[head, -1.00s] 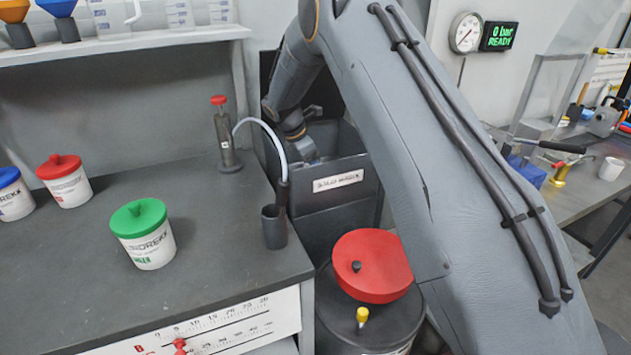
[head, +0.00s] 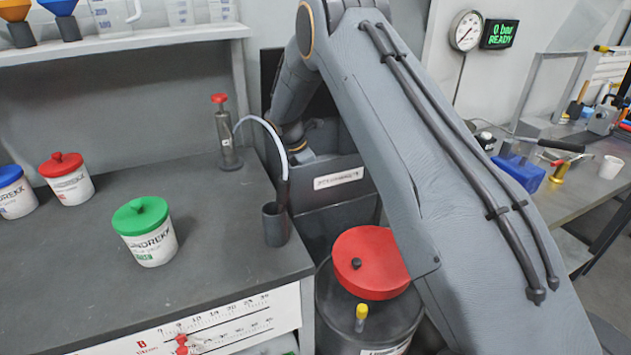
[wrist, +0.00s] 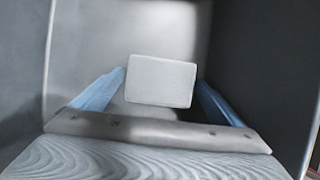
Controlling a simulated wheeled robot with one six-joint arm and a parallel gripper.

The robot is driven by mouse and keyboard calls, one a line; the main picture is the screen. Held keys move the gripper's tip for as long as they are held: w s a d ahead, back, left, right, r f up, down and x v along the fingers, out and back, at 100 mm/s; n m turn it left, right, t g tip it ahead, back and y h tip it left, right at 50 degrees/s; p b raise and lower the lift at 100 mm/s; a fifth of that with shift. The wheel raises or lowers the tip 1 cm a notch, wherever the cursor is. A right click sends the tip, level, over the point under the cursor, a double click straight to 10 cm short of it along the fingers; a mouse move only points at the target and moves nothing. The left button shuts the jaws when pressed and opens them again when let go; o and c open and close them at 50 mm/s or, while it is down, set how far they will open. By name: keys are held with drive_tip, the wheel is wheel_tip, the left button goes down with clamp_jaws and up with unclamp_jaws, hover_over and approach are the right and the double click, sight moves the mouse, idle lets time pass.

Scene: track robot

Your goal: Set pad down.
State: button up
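The pad (wrist: 160,81) is a pale, plain block in the middle of the wrist view. My gripper (wrist: 161,80) has two blue fingers, one on each side of the pad. Their tips meet the pad's left and right edges, so the gripper looks shut on it. Around them are the grey walls of a bin; a pale inner surface lies behind the pad. In the head view my arm reaches down into the dark grey labelled bin (head: 338,205). The pad and fingertips are hidden there.
A grey bench (head: 90,270) stands left of the bin, with a green-lidded tub (head: 145,232), a red-topped pump bottle (head: 227,140) and a dark cup (head: 275,226) near its edge. A drum with a tilted red lid (head: 370,262) stands in front of the bin.

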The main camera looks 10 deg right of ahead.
drive_tip(key=b+v, duration=0.2)
drive_tip(key=v, duration=1)
drive_tip(key=shift+r, duration=0.2)
